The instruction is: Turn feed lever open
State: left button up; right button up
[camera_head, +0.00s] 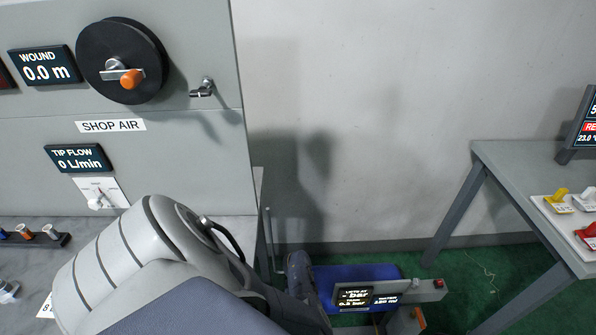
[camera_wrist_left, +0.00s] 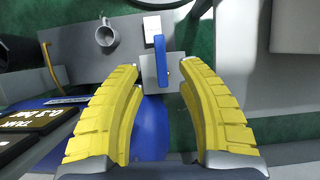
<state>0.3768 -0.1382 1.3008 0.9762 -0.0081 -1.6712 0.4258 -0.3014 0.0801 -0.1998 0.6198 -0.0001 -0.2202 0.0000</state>
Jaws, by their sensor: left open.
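A blue upright lever handle (camera_wrist_left: 161,62) stands on a small grey plate (camera_wrist_left: 149,77) in the left wrist view; I take it for the feed lever. My left gripper (camera_wrist_left: 158,70), with yellow ribbed fingers, is open. The lever appears between its fingertips, with a gap to either side; I cannot tell how far beyond the tips it lies. In the head view my left arm reaches down toward a blue tank (camera_head: 345,273), and its fingers and the lever are hidden there. My right gripper is in neither view.
A display unit (camera_head: 354,298) stands in front of the tank; it also shows at the left wrist view's edge (camera_wrist_left: 40,118). A grey mug-like cup (camera_wrist_left: 106,36) is near the lever. A grey cabinet (camera_head: 180,150) stands left, a table (camera_head: 500,165) right, with green floor (camera_head: 465,285) between.

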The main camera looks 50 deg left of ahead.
pick_arm(q)
jog(key=shift+x, duration=3.5)
jog(key=shift+s, duration=0.1)
grip_shut()
